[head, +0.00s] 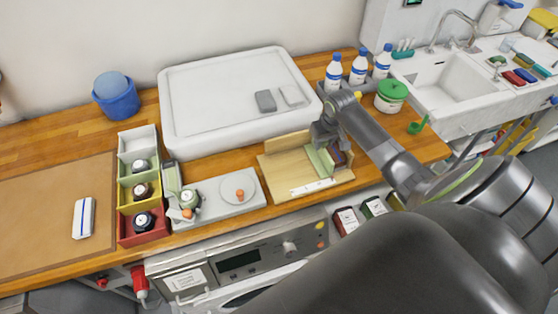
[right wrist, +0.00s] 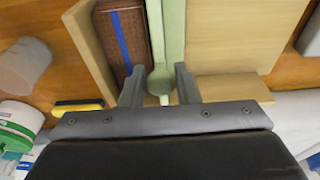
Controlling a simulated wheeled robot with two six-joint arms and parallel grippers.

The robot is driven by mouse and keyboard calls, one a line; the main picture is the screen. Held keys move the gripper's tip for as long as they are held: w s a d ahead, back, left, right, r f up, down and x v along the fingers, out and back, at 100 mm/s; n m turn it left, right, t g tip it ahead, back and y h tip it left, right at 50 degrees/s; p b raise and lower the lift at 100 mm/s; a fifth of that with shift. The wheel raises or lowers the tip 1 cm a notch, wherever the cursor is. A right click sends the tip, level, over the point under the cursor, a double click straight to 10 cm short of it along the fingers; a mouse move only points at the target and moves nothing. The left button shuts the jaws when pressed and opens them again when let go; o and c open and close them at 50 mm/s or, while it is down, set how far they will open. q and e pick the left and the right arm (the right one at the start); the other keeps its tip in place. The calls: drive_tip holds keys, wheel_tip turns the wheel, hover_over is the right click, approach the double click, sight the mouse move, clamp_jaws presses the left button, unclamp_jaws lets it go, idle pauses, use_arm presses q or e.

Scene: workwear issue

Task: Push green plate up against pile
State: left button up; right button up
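The light green plate (head: 320,159) stands upright in a wooden tray (head: 285,180). In the right wrist view the plate (right wrist: 174,30) is an upright strip with a round knob at its near end. The pile (right wrist: 122,42) is brown with a blue stripe and lies left of the plate, with a narrow dark gap between them at most. In the head view the pile (head: 338,158) is partly hidden by my arm. My right gripper (right wrist: 160,78) has its fingers closed on either side of the knob. My left gripper is out of view.
The tray has a raised back wall. A grey plate with an orange knob (head: 239,194) and coloured bins (head: 141,192) are to the left. Bottles (head: 358,68) and a green-lidded tub (head: 391,95) stand behind right. A large white lid (head: 230,115) lies behind.

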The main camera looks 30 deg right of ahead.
drive_tip(key=shift+o, duration=0.9)
drive_tip(key=shift+a, duration=0.1)
drive_tip(key=shift+r, duration=4)
